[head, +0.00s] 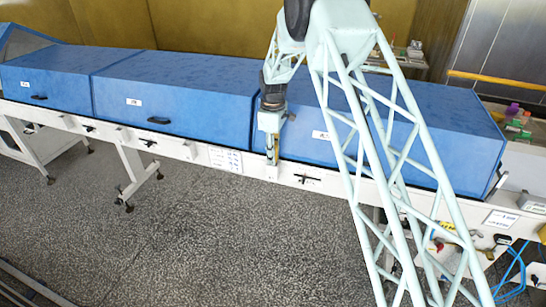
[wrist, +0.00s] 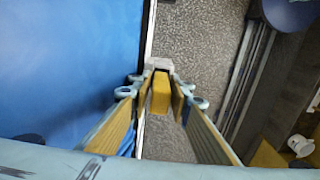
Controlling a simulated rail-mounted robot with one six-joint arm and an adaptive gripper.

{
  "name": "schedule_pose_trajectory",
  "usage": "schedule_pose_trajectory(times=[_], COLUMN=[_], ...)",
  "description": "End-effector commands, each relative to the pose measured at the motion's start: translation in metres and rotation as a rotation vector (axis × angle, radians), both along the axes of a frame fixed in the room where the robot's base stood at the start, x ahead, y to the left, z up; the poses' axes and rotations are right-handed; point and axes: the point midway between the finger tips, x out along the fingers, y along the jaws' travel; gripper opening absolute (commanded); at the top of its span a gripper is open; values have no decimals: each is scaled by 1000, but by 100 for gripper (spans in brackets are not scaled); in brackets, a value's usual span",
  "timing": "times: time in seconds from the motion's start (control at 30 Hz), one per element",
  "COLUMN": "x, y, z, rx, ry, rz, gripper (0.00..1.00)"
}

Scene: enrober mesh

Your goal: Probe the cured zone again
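My gripper (head: 271,150) points down in front of the blue covers, at the white front rail of the machine. In the wrist view its two long fingers (wrist: 161,88), with yellow inner faces, stand on either side of a narrow yellow block (wrist: 161,94). A small grey-white piece (wrist: 158,64) shows at the block's far end. In the head view a small pale block (head: 272,172) sits just below the fingertips at the rail. Whether the fingers touch the yellow block is too small to tell. No cured zone can be made out; closed blue covers (head: 180,85) hide the machine's inside.
The white rail (head: 95,128) runs the machine's length, with small black handles and paper labels. Blue hoses (head: 515,265) and fittings are at the lower right. Small coloured items (head: 513,112) stand behind the machine at right. The grey floor (head: 150,240) in front is mostly clear.

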Motion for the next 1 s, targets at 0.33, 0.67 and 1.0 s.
schedule_pose_trajectory(times=[0.33, 0.67, 1.0], x=[0, 1, 1], y=[0, 0, 0], z=[2, 23, 71], rx=[0, 0, 0], ry=[0, -2, -2], rz=[0, 0, 0], gripper=[18, 18, 18])
